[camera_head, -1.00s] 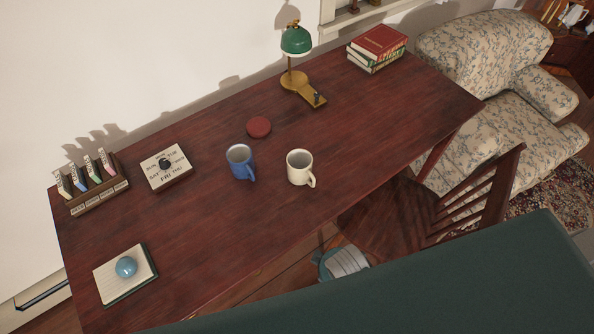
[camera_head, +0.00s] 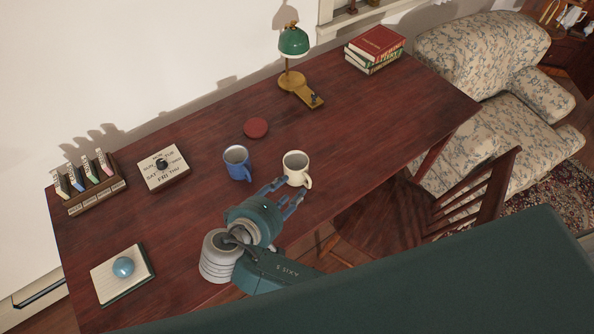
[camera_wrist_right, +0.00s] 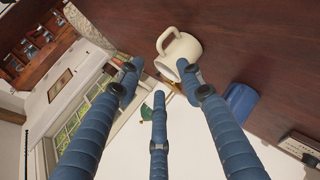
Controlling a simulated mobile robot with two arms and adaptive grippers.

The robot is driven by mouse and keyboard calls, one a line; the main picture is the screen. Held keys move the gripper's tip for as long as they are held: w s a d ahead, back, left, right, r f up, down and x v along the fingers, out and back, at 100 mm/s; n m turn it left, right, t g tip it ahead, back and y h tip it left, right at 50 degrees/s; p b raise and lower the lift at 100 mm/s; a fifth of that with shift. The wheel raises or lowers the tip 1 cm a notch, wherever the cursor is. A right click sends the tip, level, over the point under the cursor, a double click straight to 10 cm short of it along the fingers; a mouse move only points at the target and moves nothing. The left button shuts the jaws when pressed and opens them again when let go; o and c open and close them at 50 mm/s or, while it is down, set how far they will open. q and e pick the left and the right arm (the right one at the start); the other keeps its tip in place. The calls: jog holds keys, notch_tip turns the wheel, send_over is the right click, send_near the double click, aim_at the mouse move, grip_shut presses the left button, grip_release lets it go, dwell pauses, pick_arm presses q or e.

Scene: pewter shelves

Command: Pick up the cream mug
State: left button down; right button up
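The cream mug (camera_head: 296,167) stands upright on the dark red wooden desk (camera_head: 330,130), its handle toward the lower right. It also shows in the right wrist view (camera_wrist_right: 181,58), just beyond the fingertips. My right gripper (camera_head: 283,193) reaches over the desk from the lower edge, its blue fingers open and spread just short of the mug. In the right wrist view the fingers (camera_wrist_right: 158,80) are apart with nothing held between them. Whether a fingertip touches the mug I cannot tell. My left gripper is not in view.
A blue mug (camera_head: 237,163) stands close to the left of the cream mug. A red disc (camera_head: 255,128), a green lamp (camera_head: 294,45), books (camera_head: 375,48) and a calendar block (camera_head: 164,168) are farther off. A wooden chair (camera_head: 440,205) is at the desk's right front.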

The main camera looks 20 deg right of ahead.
aim_at(307, 175)
jog(key=p+x, duration=0.2)
jog(key=x, duration=0.8)
jog(key=shift+w+d+p, duration=0.1)
jog(key=shift+p, duration=0.25)
jog(key=shift+w+d+f, duration=0.1)
jog(key=shift+w+f, duration=0.05)
grip_shut()
